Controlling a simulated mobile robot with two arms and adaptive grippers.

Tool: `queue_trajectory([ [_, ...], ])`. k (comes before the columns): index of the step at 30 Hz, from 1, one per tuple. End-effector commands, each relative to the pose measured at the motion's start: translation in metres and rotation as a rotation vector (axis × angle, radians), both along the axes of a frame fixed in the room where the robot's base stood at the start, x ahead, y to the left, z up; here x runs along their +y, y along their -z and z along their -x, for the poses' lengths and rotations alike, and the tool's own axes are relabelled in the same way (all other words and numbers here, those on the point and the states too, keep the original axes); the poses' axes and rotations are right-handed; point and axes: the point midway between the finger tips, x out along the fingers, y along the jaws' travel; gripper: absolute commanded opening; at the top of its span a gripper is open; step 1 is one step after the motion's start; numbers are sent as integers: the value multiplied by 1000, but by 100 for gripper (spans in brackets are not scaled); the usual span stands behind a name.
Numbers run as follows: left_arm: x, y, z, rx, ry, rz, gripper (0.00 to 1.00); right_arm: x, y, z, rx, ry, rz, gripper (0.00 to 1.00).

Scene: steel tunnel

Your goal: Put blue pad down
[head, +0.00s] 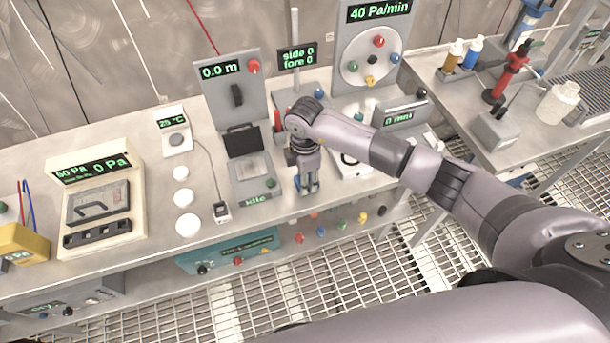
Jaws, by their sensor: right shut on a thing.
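My right gripper (307,187) points down over the front part of the steel bench, just right of the grey device with the "idle" display (255,184). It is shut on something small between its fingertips. Only a hint of blue shows there, and the fingers hide most of the blue pad. I cannot tell whether it touches the bench top. My left gripper is not in view.
Three white discs (188,224) lie in a row at left, near a temperature meter (176,138). A white round-topped device (350,165) stands close right of the gripper. Behind are the "0.0 m" panel (232,100) and a post (295,50). Bare bench (240,228) lies in front.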

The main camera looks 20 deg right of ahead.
Motion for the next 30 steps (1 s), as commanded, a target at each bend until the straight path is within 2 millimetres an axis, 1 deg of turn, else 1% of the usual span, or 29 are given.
queue_trajectory([
  [5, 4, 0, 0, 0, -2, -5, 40, 0, 0, 0, -1, 0, 0, 14],
  [9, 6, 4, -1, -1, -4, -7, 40, 0, 4, 0, -1, 0, 0, 14],
  [10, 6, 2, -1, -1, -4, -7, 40, 0, 3, 0, -1, 0, 0, 39],
  [18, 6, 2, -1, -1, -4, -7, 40, 0, 3, 0, -1, 0, 0, 57],
  [26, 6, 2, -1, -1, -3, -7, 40, 0, 2, 0, -1, 0, 0, 57],
  [29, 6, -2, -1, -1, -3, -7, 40, 0, -3, -1, -1, 1, -1, 57],
  [30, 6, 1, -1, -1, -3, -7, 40, 0, -5, -1, -3, 0, -1, 57],
])
